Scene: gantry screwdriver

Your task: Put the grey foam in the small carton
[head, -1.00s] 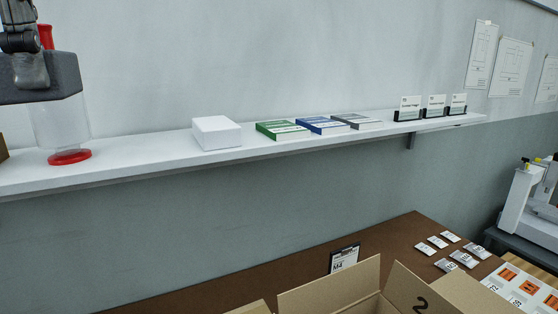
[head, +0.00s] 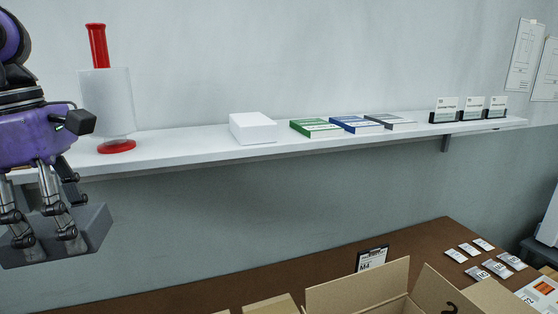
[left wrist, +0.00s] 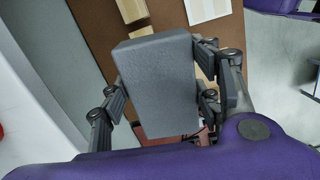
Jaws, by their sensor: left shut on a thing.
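My left gripper (head: 45,225) is shut on the grey foam (head: 85,238), a plain dark-grey block. It holds the block in the air at the left, in front of and below the shelf edge. In the left wrist view the grey foam (left wrist: 158,85) sits between the fingers (left wrist: 160,95), its broad face toward the camera. At the bottom of the head view are an open carton marked 2 (head: 355,290) and flaps of another carton (head: 270,305) to its left. Their insides are hidden, and I cannot tell which is the small carton. My right gripper is not in view.
A white wall shelf (head: 200,138) holds a clear red-based cylinder (head: 108,105), a white box (head: 252,128), several booklets (head: 315,128) and card stands (head: 470,108). The brown table (head: 420,240) bears a sign (head: 371,260) and several small packets (head: 480,262). Air between foam and cartons looks clear.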

